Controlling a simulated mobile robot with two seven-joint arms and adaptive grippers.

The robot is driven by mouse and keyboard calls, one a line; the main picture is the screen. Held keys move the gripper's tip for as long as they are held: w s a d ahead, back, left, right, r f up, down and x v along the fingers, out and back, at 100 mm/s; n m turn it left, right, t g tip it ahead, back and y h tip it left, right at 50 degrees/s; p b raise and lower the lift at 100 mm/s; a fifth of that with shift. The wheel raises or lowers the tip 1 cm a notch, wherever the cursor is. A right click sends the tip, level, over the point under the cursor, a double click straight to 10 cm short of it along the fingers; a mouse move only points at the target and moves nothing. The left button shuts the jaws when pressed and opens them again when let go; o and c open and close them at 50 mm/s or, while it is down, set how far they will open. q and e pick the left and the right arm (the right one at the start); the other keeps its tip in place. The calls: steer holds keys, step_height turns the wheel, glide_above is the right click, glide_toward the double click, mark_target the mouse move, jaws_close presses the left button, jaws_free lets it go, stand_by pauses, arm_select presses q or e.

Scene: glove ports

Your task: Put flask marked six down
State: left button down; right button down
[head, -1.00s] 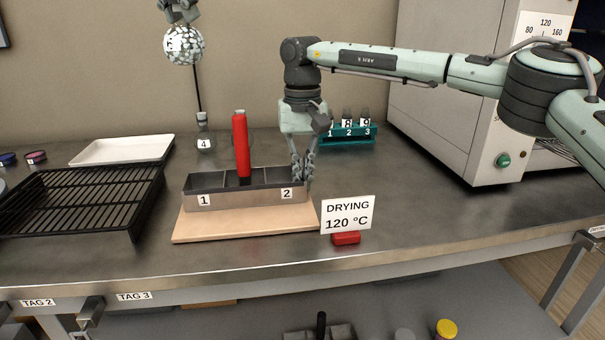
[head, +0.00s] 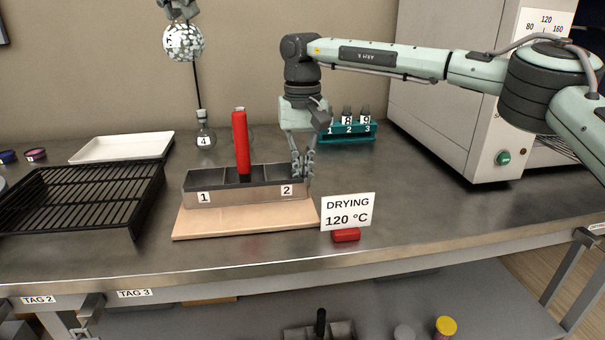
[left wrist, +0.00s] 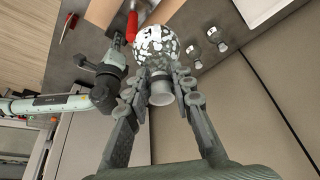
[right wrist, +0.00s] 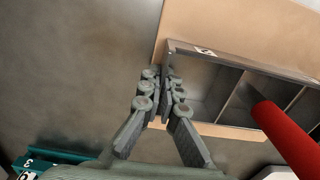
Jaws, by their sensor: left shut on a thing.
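My left gripper (head: 180,12) is shut on the neck of a round flask with a speckled white-and-dark pattern (head: 183,42). It holds the flask high above the back of the bench. In the left wrist view the flask (left wrist: 160,48) hangs beyond the fingertips (left wrist: 163,82); I cannot read its mark. A small flask marked 4 (head: 204,140) stands below it on the bench. My right gripper (head: 302,172) is at the right end of the metal box (head: 245,193), its fingers close together by the end wall; the right wrist view (right wrist: 161,88) does not settle whether they grip it.
The box has compartments marked 1 and 2, a red handle (head: 240,140), and sits on a wooden board (head: 245,223). A black rack (head: 85,198) and white tray (head: 122,148) are left. A teal rack (head: 348,133) and an oven (head: 450,110) are right. A drying sign (head: 347,211) stands in front.

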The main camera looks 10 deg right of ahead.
mark_target(182, 54)
arm_select(q)
steer(key=shift+n, duration=0.3)
steer(key=f, duration=0.5)
steer(key=w+f, duration=0.1)
steer(key=f, duration=0.2)
steer(key=shift+a+f, duration=0.15)
steer(key=shift+a, duration=0.05)
steer(key=shift+s+d+f, duration=0.1)
steer(key=shift+s+f, duration=0.05)
steer(key=shift+f, duration=2.6)
steer(key=shift+s+d+f, duration=0.1)
steer(key=shift+s+f, duration=0.1)
steer(key=shift+f, duration=2.6)
steer(key=shift+s+f, duration=0.15)
steer(key=shift+f, duration=2.6)
steer(key=shift+f, duration=0.1)
steer(key=c, duration=1.3)
jaws_free()
